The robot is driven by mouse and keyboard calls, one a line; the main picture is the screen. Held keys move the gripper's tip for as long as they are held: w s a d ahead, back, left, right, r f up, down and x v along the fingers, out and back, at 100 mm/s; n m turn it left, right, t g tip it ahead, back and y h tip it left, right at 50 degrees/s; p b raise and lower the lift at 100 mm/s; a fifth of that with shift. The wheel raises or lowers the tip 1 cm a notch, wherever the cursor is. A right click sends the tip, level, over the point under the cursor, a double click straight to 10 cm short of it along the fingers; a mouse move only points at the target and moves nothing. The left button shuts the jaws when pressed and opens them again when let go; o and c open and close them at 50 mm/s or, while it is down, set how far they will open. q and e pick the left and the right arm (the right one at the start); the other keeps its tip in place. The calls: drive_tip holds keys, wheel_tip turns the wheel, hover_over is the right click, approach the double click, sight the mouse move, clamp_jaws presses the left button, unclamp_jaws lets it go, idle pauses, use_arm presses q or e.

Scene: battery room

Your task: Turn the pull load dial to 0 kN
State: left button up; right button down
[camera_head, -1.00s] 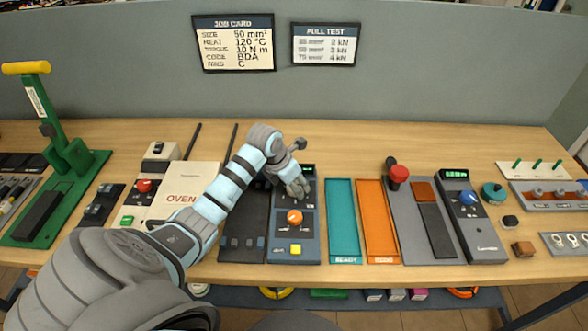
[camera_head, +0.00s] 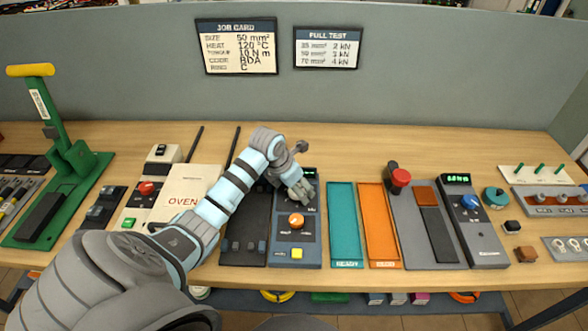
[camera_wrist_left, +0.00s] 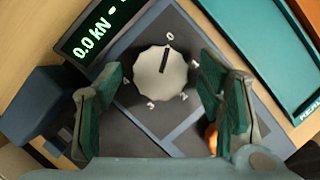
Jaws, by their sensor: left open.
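The pull load dial is a pale grey knob (camera_wrist_left: 160,74) in the left wrist view, on a dark panel with numbers around it. Its black pointer line is aimed at the 0 mark. The green display (camera_wrist_left: 92,34) beside it reads 0.0 kN. My left gripper (camera_wrist_left: 146,88) is open, with its green-padded fingers on either side of the dial and visible gaps to it. In the head view my left gripper (camera_head: 302,192) is over the upper part of the pull tester panel (camera_head: 310,232) and hides the dial. My right gripper is not in view.
The panel carries an orange knob (camera_head: 296,221) and a yellow button (camera_head: 297,253). A teal tray (camera_head: 344,225) and an orange tray (camera_head: 379,225) lie to its right. A red-knobbed device (camera_head: 401,178) stands further right. The pull test card (camera_head: 326,48) hangs behind.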

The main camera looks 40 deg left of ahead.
use_arm(q)
drive_tip(key=v, duration=1.1)
drive_tip(key=shift+r, duration=0.4)
drive_tip(key=shift+s, duration=0.1)
